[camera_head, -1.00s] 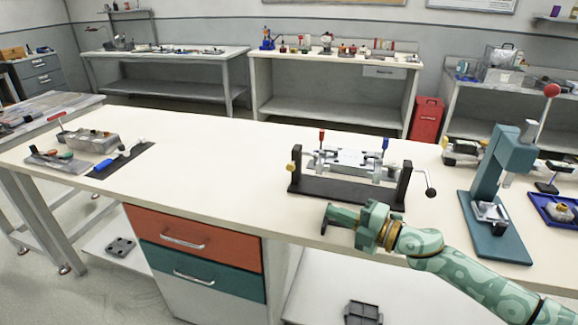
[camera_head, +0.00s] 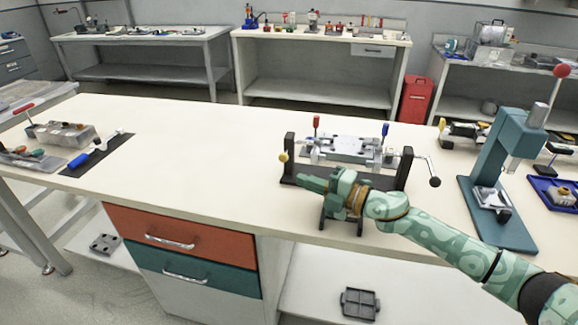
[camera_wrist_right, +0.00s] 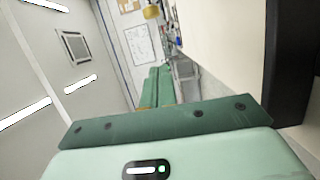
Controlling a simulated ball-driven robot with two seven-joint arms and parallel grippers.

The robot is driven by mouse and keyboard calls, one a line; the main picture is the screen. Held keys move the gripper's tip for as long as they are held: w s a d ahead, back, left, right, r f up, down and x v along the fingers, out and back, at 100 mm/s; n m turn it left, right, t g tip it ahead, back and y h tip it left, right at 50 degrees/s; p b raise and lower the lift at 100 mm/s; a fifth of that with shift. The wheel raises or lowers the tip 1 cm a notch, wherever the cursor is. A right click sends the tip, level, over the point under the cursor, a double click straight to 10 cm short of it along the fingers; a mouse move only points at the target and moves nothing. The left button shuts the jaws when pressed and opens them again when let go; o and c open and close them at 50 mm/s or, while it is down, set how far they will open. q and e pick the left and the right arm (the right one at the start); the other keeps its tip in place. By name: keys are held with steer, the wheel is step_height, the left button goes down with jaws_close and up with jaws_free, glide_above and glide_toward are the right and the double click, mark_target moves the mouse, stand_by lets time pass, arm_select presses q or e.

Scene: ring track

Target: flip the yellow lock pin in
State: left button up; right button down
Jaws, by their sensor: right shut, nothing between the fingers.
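The yellow lock pin (camera_head: 283,157) shows as a small round knob on the outer left side of the fixture's black left upright (camera_head: 290,152). My right gripper (camera_head: 301,180) is shut and empty. It points left, in front of the fixture's black base, with its tips a little below and right of the pin in the head view. In the wrist view its green fingers (camera_wrist_right: 158,72) lie together. My arm hides part of the base. My left gripper is not in view.
The fixture carries a silver carriage (camera_head: 350,147), red and blue handles (camera_head: 316,122) and a right-hand crank (camera_head: 434,181). A teal press (camera_head: 490,185) stands to the right. Tools lie on a dark mat (camera_head: 95,158) at left. The table between mat and fixture is clear.

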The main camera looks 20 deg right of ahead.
mark_target(285, 155)
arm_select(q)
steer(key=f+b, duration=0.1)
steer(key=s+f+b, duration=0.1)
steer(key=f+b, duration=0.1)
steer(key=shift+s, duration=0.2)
arm_select(e)
steer(key=w+a, duration=0.1)
steer(key=w, duration=0.7)
steer(key=shift+a, duration=0.3)
steer(key=shift+f, duration=0.1)
arm_select(q)
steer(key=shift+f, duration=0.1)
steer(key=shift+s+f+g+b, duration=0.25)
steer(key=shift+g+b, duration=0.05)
steer(key=shift+b, duration=0.15)
arm_select(e)
steer(key=shift+w+d, duration=0.65)
steer(key=shift+w, duration=0.25)
